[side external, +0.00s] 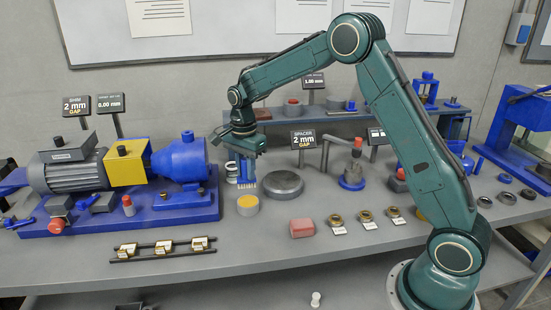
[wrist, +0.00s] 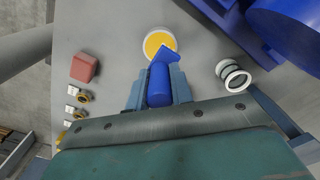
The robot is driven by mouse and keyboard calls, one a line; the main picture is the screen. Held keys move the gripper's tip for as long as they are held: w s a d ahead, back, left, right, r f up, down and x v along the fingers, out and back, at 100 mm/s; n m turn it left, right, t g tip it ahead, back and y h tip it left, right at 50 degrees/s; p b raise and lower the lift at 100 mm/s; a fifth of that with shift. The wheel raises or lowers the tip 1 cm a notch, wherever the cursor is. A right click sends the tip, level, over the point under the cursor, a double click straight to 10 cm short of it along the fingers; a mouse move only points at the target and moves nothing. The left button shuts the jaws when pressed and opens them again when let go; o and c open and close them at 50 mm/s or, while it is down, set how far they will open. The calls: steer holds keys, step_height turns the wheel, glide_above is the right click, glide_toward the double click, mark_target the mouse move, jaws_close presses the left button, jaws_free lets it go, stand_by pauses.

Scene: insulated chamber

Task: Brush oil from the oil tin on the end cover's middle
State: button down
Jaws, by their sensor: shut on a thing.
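My gripper (side external: 246,160) is shut on a blue-handled brush (side external: 246,182), which hangs bristles down. The brush's blue body also shows between the fingers in the wrist view (wrist: 160,82). The oil tin (side external: 248,211), a short pale round tin with a yellow top, stands on the bench just below the bristles; a small gap seems to show between them. In the wrist view the tin (wrist: 149,36) is partly covered by the brush head. A flat dark grey disc (side external: 283,184), apparently the end cover, lies right of the brush in the side view; I cannot find it in the wrist view.
A red block (side external: 302,228) and several brass nuts (side external: 365,216) lie to the right. A blue and grey motor assembly (side external: 120,180) fills the left. A small rack (side external: 162,248) lies near the front edge.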

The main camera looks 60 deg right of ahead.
mark_target(247, 181)
steer(key=shift+f, duration=2.15)
steer(key=shift+f, duration=0.65)
stand_by(1.1)
steer(key=shift+r, duration=0.1)
steer(key=shift+r, duration=3.5)
steer(key=s+a+f+n, duration=0.5)
steer(key=s+a+n, duration=0.1)
steer(key=n, duration=1.2)
steer(key=shift+f, duration=0.25)
steer(key=shift+d, duration=0.1)
